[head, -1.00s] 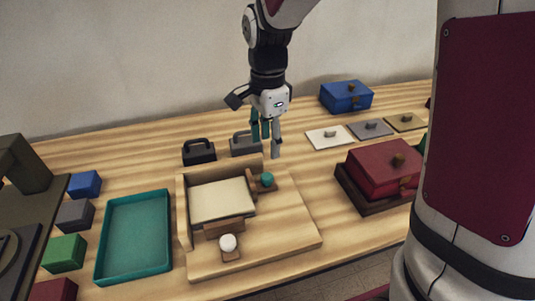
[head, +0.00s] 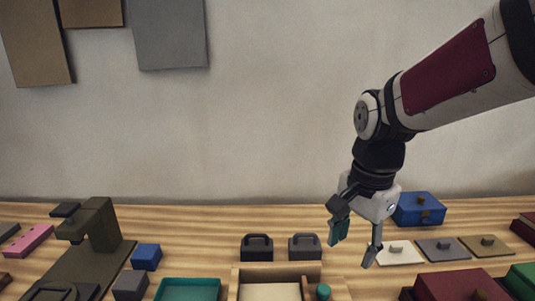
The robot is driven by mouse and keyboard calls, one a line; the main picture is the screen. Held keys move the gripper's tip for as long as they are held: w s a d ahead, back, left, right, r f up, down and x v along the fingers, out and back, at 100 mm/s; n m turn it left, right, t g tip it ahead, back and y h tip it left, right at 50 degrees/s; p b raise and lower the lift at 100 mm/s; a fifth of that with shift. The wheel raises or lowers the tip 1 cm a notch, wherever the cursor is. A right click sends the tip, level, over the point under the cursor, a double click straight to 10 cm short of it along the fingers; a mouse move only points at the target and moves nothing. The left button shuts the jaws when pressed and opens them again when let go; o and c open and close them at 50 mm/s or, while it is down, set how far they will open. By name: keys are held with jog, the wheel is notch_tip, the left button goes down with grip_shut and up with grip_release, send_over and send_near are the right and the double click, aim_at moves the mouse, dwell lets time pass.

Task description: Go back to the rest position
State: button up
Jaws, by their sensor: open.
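My gripper (head: 352,250) hangs from my arm at the right of the head view, fingers pointing down. It is open and nothing shows between its fingers. It is above the table, in front of and a little left of the blue box (head: 420,208). The left finger has a teal pad.
The wooden table (head: 190,235) carries a wooden fixture (head: 308,270) with a teal knob (head: 323,291), a teal tray (head: 188,290), two dark handled blocks (head: 257,248), flat knobbed plates (head: 443,249), a red box (head: 458,287) and a dark press (head: 101,228).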

jog(key=s+d+r+n+t+p, duration=0.1)
jog(key=s+r+n, duration=0.2)
jog(key=s, duration=0.6)
jog(key=s+d+r+n+t+p, duration=0.2)
jog(key=s+r+n, duration=0.2)
jog(key=s+n, duration=0.4)
jog(key=shift+s, duration=0.85)
